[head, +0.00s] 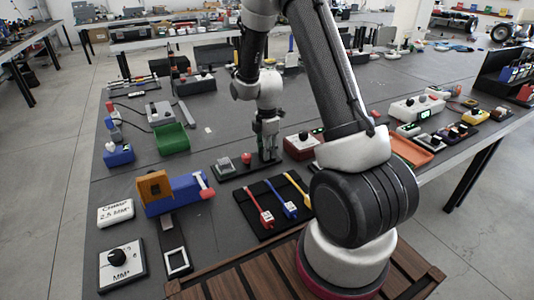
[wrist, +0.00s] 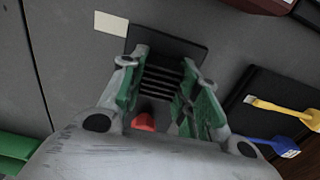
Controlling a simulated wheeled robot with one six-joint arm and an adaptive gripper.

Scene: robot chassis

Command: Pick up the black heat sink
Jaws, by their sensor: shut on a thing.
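The black heat sink (wrist: 166,74) shows its dark parallel fins between my gripper's fingers in the wrist view. My gripper (wrist: 164,88), with green-lined fingers, is shut on it. In the head view my gripper (head: 268,152) points down at the right end of a small dark base plate (head: 240,171); the fingers hide most of the heat sink there. The plate's edge also shows behind the fins in the wrist view (wrist: 183,46). I cannot tell whether the heat sink touches the plate.
A grey block (head: 225,166) and a red knob (head: 246,158) stand left of my gripper. A black mat (head: 262,232) with red, blue and yellow tools lies in front. A red box (head: 300,147) stands close on the right.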

